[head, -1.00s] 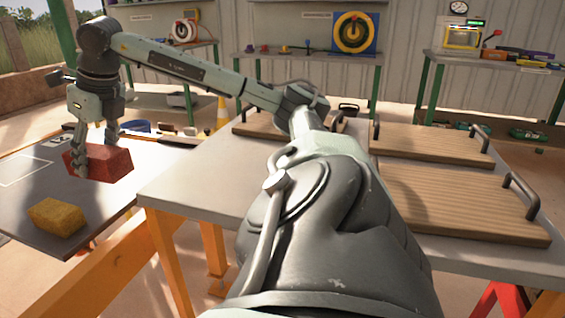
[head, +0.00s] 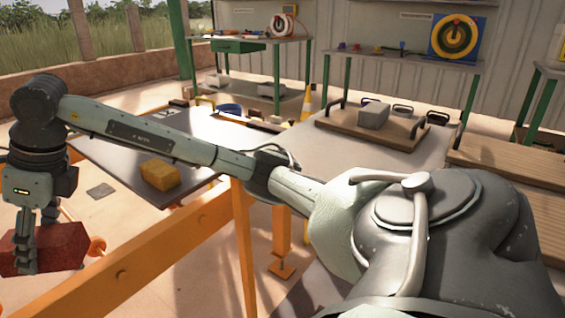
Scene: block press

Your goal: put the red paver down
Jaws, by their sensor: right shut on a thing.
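The red paver (head: 62,249) is at the lower left of the head view, with my right gripper (head: 27,258) shut on it. My gripper points down and its fingers cover part of the paver's near face. The paver is in the air, left of and nearer than the dark-topped table (head: 120,158), with floor visible around it. I see no surface touching its underside. My left gripper is not in view.
A yellow block (head: 160,174) lies on the dark tabletop near its front edge. An orange beam (head: 150,262) runs right of the paver. A grey block (head: 373,115) sits on a wooden board (head: 335,124) with handles. More boards (head: 510,160) lie at right.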

